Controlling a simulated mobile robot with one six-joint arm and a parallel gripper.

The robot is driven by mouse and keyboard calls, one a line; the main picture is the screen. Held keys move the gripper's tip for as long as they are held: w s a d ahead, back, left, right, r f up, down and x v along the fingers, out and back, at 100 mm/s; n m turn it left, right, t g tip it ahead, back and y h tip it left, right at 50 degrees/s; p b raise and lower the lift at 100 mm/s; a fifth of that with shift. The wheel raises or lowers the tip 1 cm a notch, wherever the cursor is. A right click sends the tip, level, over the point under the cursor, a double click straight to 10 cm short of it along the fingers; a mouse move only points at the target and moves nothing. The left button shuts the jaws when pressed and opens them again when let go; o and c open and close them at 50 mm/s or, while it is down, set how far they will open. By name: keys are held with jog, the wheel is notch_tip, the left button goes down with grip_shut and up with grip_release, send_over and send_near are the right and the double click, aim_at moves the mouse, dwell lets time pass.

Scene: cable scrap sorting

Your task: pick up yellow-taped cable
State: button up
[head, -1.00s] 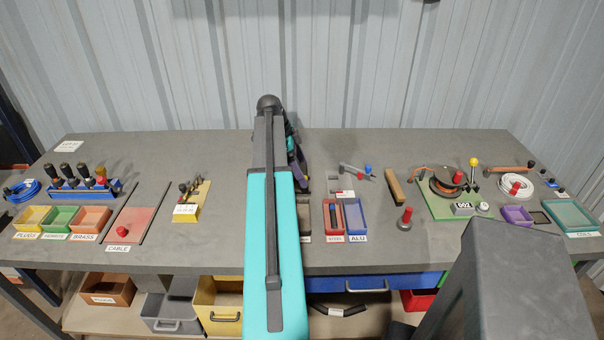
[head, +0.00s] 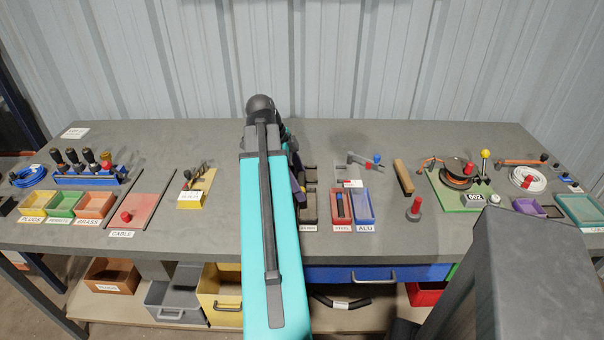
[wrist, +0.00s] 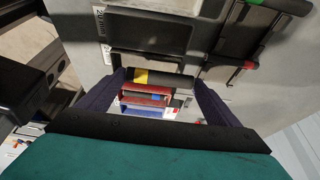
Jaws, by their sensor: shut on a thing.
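The yellow-taped cable (wrist: 172,80) is a short dark cylinder with a yellow band near its left end. In the wrist view it lies crosswise between the two purple fingers of my gripper (wrist: 158,81), which is shut on it. In the head view my own teal arm hides most of the gripper and the cable; only a bit of purple finger shows at the arm's right side.
A red tray (head: 334,221) and a blue ALU tray (head: 371,220) stand right of my arm. The red CABLE mat (head: 140,213) with a red knob lies at left. A green board (head: 447,202) with a reel stands at right. A dark curved piece (head: 325,300) lies on the lower shelf.

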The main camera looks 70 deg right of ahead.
jog(key=shift+s+a+r, duration=0.1)
jog(key=shift+s+a, duration=0.05)
jog(key=shift+a, duration=1.05)
jog(key=w+a+r+n+t+h, duration=0.1)
jog(key=w+a+n+t, duration=0.1)
jog(key=w+a+n, duration=0.7)
jog(key=w+a+r+n+t+h, duration=0.1)
jog(key=w+a+n+t, duration=0.2)
jog(key=w, duration=0.9)
jog(key=w+a+n+t+h, duration=0.1)
jog(key=w+a+n, duration=0.4)
jog(key=w+a, duration=0.45)
jog(key=w+a+r+n+t+y, duration=0.1)
jog(key=w+a+n, duration=0.4)
jog(key=a, duration=0.4)
jog(key=w+a+r+n+t+y, duration=0.1)
jog(key=w+a+n, duration=0.4)
jog(key=a, duration=0.5)
jog(key=w+a+r+n+y, duration=0.2)
jog(key=w+a+n, duration=0.2)
jog(key=a, duration=0.6)
jog(key=shift+w+a+n+t+y, duration=0.3)
jog(key=shift+w+n+t, duration=0.1)
jog(key=shift+w, duration=0.15)
jog(key=shift+d, duration=0.1)
